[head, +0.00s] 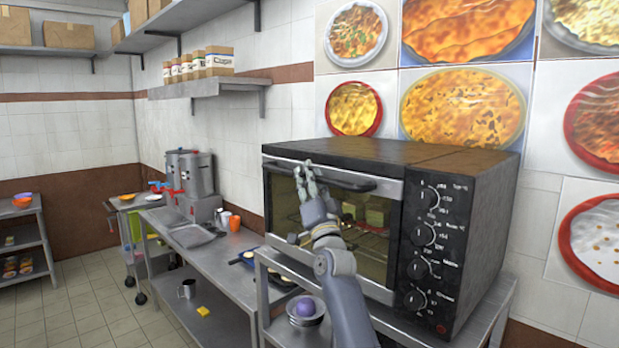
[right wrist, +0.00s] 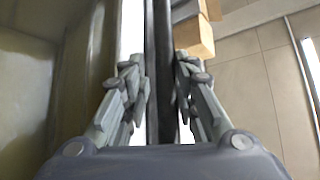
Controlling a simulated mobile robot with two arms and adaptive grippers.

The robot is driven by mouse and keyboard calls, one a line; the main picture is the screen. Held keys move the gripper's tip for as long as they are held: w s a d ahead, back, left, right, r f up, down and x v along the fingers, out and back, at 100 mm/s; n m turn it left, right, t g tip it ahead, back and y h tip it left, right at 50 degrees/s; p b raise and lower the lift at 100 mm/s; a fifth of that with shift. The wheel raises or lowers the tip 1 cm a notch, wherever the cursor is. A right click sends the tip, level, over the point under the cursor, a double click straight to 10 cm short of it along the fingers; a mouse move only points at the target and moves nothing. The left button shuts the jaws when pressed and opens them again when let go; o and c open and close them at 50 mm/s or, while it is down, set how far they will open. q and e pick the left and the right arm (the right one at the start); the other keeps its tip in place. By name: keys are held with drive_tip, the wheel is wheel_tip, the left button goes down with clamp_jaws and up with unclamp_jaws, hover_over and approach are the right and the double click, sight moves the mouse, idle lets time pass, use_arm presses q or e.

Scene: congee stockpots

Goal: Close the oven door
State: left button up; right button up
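The black and silver oven (head: 390,225) stands on a metal table at the right. Its glass door (head: 378,268) looks upright against the oven front; I cannot tell whether it is slightly ajar. My right gripper (head: 305,170) is at the left part of the dark door handle (head: 355,184). In the right wrist view, the two fingers (right wrist: 162,95) lie on either side of a dark upright bar (right wrist: 160,30). I cannot tell whether they press on it. My left gripper is not in view.
A metal table (head: 262,293) bears the oven; bowls (head: 303,310) stand below. A lower counter (head: 220,260) with a tray (head: 192,236) and stockpots (head: 196,172) runs to the left. Shelves hang above. The tiled floor (head: 95,305) at the left is free.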

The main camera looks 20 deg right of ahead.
drive_tip(key=shift+d+r, duration=0.1)
drive_tip(key=shift+r, duration=0.05)
drive_tip(key=v, duration=1.2)
idle(0.5)
